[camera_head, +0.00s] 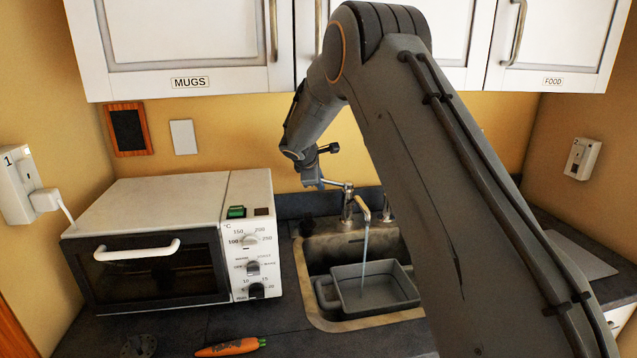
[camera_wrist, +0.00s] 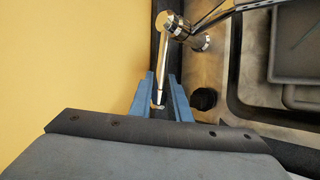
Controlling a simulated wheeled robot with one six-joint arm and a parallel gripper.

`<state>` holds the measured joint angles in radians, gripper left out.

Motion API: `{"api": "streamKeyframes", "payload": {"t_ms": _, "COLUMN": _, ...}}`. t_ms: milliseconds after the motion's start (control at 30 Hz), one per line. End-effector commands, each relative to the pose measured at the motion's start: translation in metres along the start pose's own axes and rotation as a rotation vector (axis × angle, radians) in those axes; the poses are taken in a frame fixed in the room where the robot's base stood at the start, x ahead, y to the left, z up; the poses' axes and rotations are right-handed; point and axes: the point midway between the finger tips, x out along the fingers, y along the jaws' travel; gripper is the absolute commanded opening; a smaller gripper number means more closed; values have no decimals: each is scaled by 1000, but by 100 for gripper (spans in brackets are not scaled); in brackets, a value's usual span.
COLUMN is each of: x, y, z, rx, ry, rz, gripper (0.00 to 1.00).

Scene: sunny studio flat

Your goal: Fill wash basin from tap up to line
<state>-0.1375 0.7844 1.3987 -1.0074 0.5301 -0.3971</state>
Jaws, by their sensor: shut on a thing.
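The grey wash basin (camera_head: 345,300) sits in the sink (camera_head: 310,262) under the tap spout (camera_head: 364,207). A thin stream of water (camera_head: 364,255) runs from the spout into the basin. The water level and any line are too small to tell. My gripper (camera_head: 330,184) is at the tap, left of the spout. In the wrist view, the blue fingers of my gripper (camera_wrist: 162,97) are shut on the chrome tap lever (camera_wrist: 163,65). Part of the basin (camera_wrist: 300,42) shows at the upper right there.
A white toaster oven (camera_head: 150,240) stands left of the sink. An orange carrot-shaped object (camera_head: 232,347) lies on the front counter. Cupboards labelled MUGS (camera_head: 190,45) and FOOD (camera_head: 560,40) hang above. My arm hides part of the right counter.

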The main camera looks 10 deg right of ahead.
Motion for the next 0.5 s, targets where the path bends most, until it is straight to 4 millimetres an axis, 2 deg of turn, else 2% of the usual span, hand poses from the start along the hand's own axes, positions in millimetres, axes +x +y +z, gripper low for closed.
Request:
{"api": "streamKeyframes", "payload": {"t_ms": 100, "x": -5, "y": 5, "z": 6, "rx": 36, "ry": 40, "rz": -20, "gripper": 0}}
{"api": "streamKeyframes", "payload": {"t_ms": 500, "x": -6, "y": 7, "z": 6, "rx": 58, "ry": 69, "rz": -29, "gripper": 0}}
